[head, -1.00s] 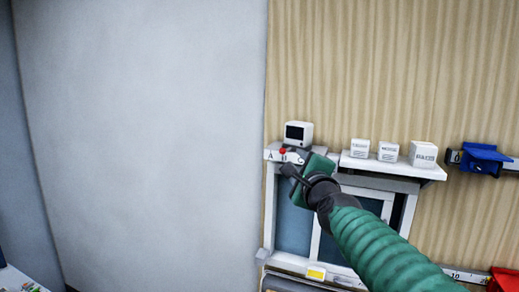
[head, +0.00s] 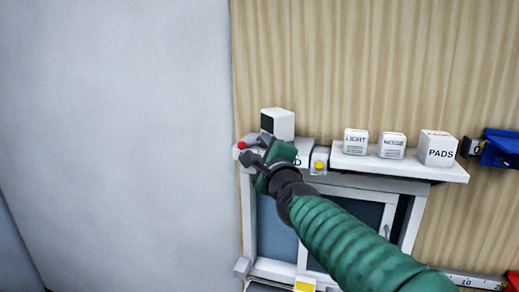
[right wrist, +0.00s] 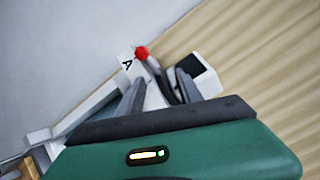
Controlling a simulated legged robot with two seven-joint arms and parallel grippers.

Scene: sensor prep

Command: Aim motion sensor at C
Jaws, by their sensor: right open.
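The motion sensor (head: 280,123), a white box with a dark face, stands on the narrow lettered ledge (head: 303,152) above the window. Its dark face is turned to the left. A red knob (head: 241,145) is at the ledge's left end, by the letter A in the right wrist view (right wrist: 127,64). A D shows to the right; I cannot see C, and my gripper covers part of the ledge. My right gripper (head: 252,160) is open just in front of the sensor and right of the knob. The right wrist view shows its fingers (right wrist: 160,88) apart, with the sensor (right wrist: 196,72) beyond.
A yellow button (head: 319,166) sits at the ledge's right end. A white shelf (head: 400,167) beside it holds boxes marked LIGHT (head: 355,142), NOISE (head: 392,146) and PADS (head: 437,150). A blue holder (head: 502,149) is at the far right. The wall left is bare.

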